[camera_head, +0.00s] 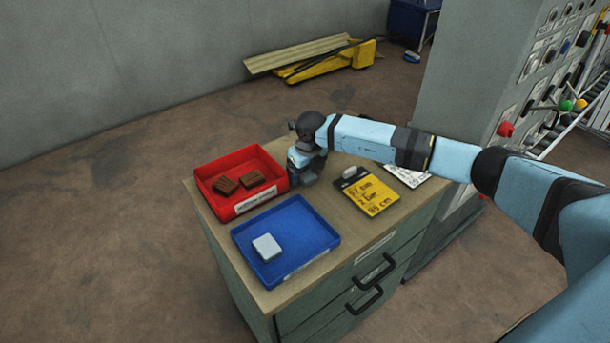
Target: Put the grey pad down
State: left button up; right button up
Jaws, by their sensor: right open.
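A light grey pad (266,246) lies flat in the blue tray (313,254), left of the tray's middle. My right gripper (294,183) points down at the right end of the red tray, behind the blue tray and apart from the pad. It is open; its fingertips are small and partly hidden, and I see nothing held in it. My left gripper is out of view.
The red tray (211,168) holds brown blocks (251,179). A yellow card (375,196) and a white sheet (406,174) lie at the right of the cabinet top (335,196). A control panel (533,85) stands at the right.

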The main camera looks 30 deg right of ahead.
jog(key=shift+f, duration=0.15)
jog(key=c, duration=1)
jog(key=shift+c, duration=0.4)
